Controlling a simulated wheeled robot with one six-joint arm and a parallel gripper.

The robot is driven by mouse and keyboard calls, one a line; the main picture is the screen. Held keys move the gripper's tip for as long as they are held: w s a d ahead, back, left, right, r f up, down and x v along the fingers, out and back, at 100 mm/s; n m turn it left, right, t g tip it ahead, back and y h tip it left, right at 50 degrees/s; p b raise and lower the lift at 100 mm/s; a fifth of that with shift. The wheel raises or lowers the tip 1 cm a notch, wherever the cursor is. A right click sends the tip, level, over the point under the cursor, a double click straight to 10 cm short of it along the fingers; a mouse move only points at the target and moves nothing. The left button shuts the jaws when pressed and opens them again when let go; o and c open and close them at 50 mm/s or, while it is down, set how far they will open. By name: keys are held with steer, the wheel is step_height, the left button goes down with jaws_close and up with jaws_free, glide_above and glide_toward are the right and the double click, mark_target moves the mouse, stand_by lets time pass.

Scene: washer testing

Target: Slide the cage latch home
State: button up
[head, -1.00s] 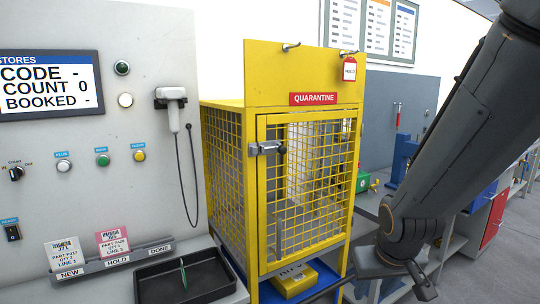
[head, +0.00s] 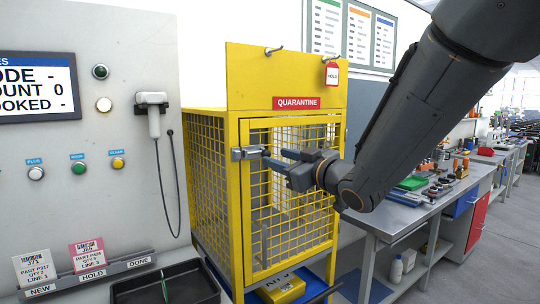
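The yellow mesh quarantine cage (head: 287,88) stands in the middle of the head view with its door (head: 245,220) closed in the frame. The cage latch (head: 245,153) is a silver bolt with a dark knob, at the upper left edge of the door. My gripper (head: 276,157) is in front of the door, just right of the latch, with its fingers pointing left toward the knob. The two fingers look apart, with nothing seen between them. I cannot tell whether a finger touches the knob.
A grey panel with a screen (head: 37,87), buttons and a hanging scanner (head: 152,115) is on the left. Below it are a card rack (head: 90,275) and a black tray (head: 165,285). A red HOLD tag (head: 332,73) hangs on the cage top. A workbench (head: 400,215) stands at right.

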mark_target(268, 154)
steer(key=shift+p+x, duration=0.55)
steer(key=shift+x, duration=1.95)
jaws_close()
